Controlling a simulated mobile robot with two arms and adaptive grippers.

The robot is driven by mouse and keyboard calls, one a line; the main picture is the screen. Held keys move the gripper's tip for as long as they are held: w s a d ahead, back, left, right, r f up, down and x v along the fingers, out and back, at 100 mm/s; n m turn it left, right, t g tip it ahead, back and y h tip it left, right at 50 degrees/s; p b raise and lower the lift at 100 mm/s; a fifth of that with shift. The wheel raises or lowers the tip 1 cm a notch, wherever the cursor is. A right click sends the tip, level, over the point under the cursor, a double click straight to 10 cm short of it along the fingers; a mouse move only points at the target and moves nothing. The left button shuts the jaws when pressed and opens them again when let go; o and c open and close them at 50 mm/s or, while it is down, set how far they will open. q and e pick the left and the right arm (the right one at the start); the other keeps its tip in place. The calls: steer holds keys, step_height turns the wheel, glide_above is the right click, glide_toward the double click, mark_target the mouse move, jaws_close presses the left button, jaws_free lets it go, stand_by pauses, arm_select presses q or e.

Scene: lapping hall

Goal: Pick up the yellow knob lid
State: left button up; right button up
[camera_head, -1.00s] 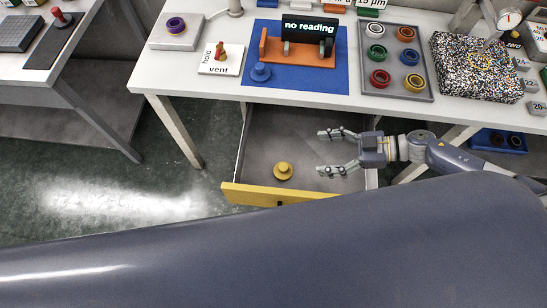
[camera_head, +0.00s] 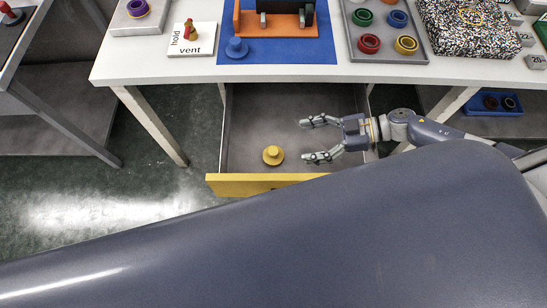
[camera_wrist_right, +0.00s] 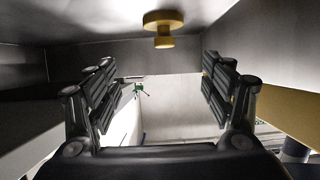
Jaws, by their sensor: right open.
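The yellow knob lid (camera_head: 273,155) lies in the open drawer (camera_head: 245,130), near its yellow front panel. In the right wrist view the yellow knob lid (camera_wrist_right: 163,28) shows at the top centre, beyond and between the fingertips. My right gripper (camera_head: 318,139) is open and empty, to the right of the lid in the head view, with its fingers pointing left over the drawer. It is apart from the lid. In the right wrist view both fingers of my right gripper (camera_wrist_right: 163,85) are spread wide. My left gripper is not in view.
The drawer's yellow front (camera_head: 240,184) and its side walls bound the space around the lid. The white table (camera_head: 135,62) above carries a blue mat (camera_head: 275,53), a blue knob lid (camera_head: 236,48) and a grey tray of rings (camera_head: 385,52). A blue bin (camera_head: 490,103) stands at right.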

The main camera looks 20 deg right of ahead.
mark_target(273, 150)
steer(key=shift+w+a+f, duration=0.1)
steer(key=shift+f, duration=0.65)
steer(key=x, duration=0.5)
steer(key=shift+a, duration=0.2)
steer(key=shift+s+x, duration=0.15)
steer(key=shift+x, duration=1.2)
steer(key=shift+s+x, duration=0.2)
steer(key=shift+x, duration=1.1)
steer(key=shift+a+r, duration=0.1)
steer(key=c, duration=1.4)
